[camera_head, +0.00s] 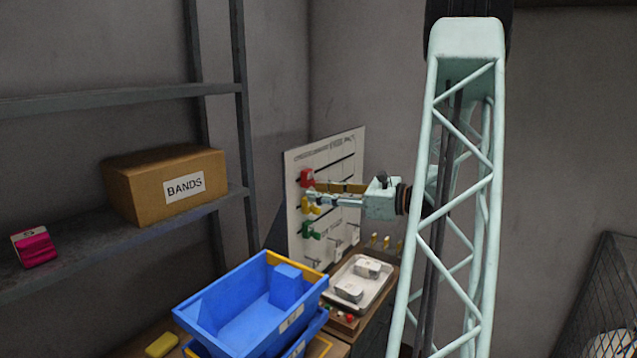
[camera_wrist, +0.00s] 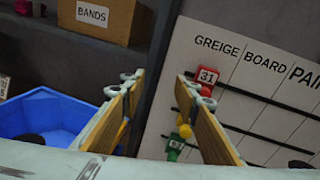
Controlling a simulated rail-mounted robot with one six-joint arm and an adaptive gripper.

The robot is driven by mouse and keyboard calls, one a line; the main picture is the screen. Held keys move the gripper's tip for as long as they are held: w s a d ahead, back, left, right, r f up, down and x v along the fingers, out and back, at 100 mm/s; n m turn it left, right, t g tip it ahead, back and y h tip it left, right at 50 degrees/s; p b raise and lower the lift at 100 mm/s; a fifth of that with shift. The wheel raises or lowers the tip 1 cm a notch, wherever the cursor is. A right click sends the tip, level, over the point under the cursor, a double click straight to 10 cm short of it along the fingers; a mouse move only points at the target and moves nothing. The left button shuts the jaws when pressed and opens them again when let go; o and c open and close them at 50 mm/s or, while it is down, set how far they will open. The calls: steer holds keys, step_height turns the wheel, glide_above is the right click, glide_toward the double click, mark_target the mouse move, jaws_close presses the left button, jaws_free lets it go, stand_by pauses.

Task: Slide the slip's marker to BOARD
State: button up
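The white board (camera_head: 330,160) stands against the wall, with columns headed GREIGE, BOARD and a third cut off at the edge in the wrist view (camera_wrist: 272,95). Three markers sit in a column near its left edge. The red marker (camera_head: 307,177), numbered 31 in the wrist view (camera_wrist: 207,77), is highest, then the yellow marker (camera_head: 308,206), then the green marker (camera_head: 307,229). My gripper (camera_head: 317,192) is open and empty, its fingers apart near the red and yellow markers. In the wrist view the right fingertip overlaps the red marker; the yellow one is mostly hidden. Contact cannot be told.
A blue bin (camera_head: 215,310) stands left of a tray (camera_head: 375,292) holding pale blocks, below the board. A BANDS box (camera_head: 140,188) and a pink item (camera_head: 34,247) sit on the shelf at left. Yellow pegs (camera_head: 386,242) stand right of the board.

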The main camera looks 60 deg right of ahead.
mark_target(312, 179)
steer(key=s+d+f+m+t+h, duration=0.1)
steer(key=s+d+m+h, duration=0.2)
steer(key=s+d, duration=0.4)
steer(key=shift+d+f+p, duration=0.15)
steer(key=shift+d+p, duration=0.2)
steer(key=shift+d, duration=0.25)
steer(key=shift+w, duration=0.15)
steer(key=shift+w+p, duration=0.3)
steer(key=shift+w, duration=6.55)
steer(key=shift+c, duration=0.5)
steer(key=c, duration=0.7)
